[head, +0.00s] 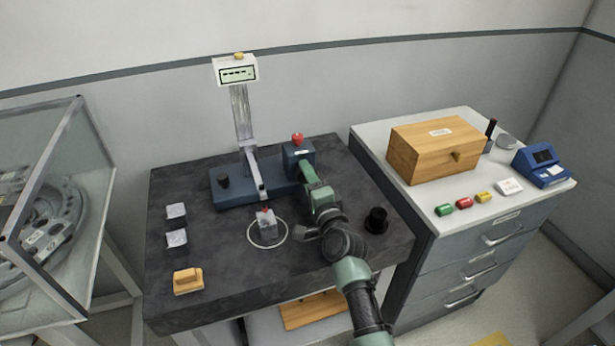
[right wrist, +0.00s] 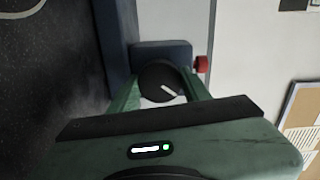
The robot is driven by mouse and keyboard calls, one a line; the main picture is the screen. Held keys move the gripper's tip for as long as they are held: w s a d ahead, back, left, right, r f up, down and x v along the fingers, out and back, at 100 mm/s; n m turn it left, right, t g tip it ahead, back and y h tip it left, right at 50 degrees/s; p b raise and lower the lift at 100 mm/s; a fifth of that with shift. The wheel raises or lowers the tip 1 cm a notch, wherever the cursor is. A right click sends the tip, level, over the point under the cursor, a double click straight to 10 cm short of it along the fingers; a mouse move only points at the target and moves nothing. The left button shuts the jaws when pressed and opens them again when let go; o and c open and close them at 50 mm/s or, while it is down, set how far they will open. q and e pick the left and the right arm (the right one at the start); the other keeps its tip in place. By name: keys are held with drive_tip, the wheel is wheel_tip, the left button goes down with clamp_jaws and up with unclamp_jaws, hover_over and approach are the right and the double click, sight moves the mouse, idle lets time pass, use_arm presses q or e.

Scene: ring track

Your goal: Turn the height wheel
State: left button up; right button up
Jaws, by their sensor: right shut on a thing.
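The height stand has a dark blue base (head: 236,194), an upright metal column (head: 241,118) and a display (head: 238,74) on top. A blue housing (head: 291,158) stands at the base's right end, with a red knob (head: 297,139) on top. The height wheel (right wrist: 158,82) is a round black knob with a white line, seen in the right wrist view on the housing's side. My right gripper (head: 307,172) has its fingers on both sides of the wheel and is shut on it. In the head view the gripper hides the wheel. My left gripper is not in view.
A small grey block (head: 267,226) stands inside a white ring on the dark table (head: 210,280). Two metal blocks (head: 176,238) and a wooden piece (head: 187,281) lie left. A black cup (head: 376,220) stands right. A cabinet with a wooden box (head: 430,155) is beside the table.

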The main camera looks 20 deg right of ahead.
drive_tip(key=shift+f, duration=0.1)
drive_tip(key=o, duration=1.4)
drive_tip(key=shift+c, duration=0.2)
drive_tip(key=shift+s+p, duration=0.35)
drive_tip(key=shift+s, duration=0.2)
drive_tip(key=s+p, duration=0.2)
drive_tip(key=s, duration=0.4)
drive_tip(key=shift+s+d, duration=0.15)
drive_tip(key=shift+s, duration=0.25)
